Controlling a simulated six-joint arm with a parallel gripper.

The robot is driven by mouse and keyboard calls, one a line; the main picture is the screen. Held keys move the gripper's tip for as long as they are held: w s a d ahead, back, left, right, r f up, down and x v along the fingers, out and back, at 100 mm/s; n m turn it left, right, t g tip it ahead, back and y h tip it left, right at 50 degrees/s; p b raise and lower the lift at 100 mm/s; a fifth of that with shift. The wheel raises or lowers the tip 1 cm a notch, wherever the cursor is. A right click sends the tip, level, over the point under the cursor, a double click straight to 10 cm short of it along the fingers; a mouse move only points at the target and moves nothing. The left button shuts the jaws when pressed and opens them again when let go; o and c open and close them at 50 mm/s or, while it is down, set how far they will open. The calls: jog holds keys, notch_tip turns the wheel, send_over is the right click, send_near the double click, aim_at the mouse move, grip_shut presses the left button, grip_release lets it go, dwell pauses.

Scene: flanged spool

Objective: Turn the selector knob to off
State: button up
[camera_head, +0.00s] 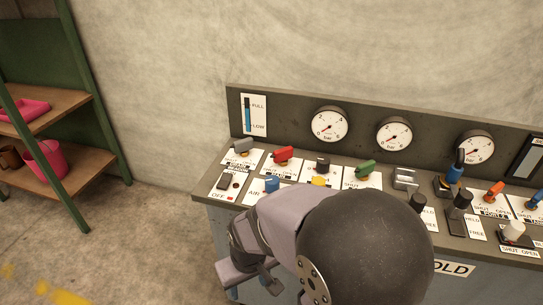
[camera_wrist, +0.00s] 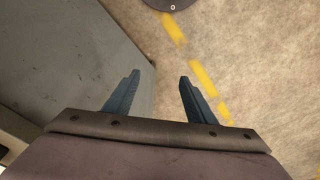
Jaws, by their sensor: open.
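A grey control panel (camera_head: 205,198) with a row of knobs, levers and switches stands against the wall. A black round knob (camera_head: 323,163) sits in its back row, between a red handle (camera_head: 284,154) and a green handle (camera_head: 366,168). A blue knob (camera_head: 272,184) is in front. A black switch (camera_head: 228,182) sits by a label reading OFF at the left. I cannot tell for sure which control is the selector knob. In the wrist view my gripper (camera_wrist: 160,76) is open and empty, its fingers over the floor beside a grey cabinet face.
My arm covers the panel's front middle. Several round gauges (camera_head: 329,124) and a level indicator (camera_head: 253,115) line the backboard. A green shelf rack (camera_head: 85,90) with a pink bucket (camera_head: 46,159) stands at the left. Floor between rack and panel is clear.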

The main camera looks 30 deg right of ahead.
jog(key=w+r+m+p, duration=0.1)
jog(key=w+r+p, duration=0.3)
jog(key=r+p, duration=0.9)
notch_tip(320, 180, up, 6)
jog(key=m+g+p, duration=0.1)
jog(key=m+p, duration=0.3)
jog(key=m, duration=1.3)
send_over(272, 180)
jog(key=shift+f, duration=0.15)
jog(key=shift+f+p, duration=1.45)
jog(key=shift+f, duration=2.2)
jog(key=shift+c, duration=0.5)
jog(key=c, duration=0.9)
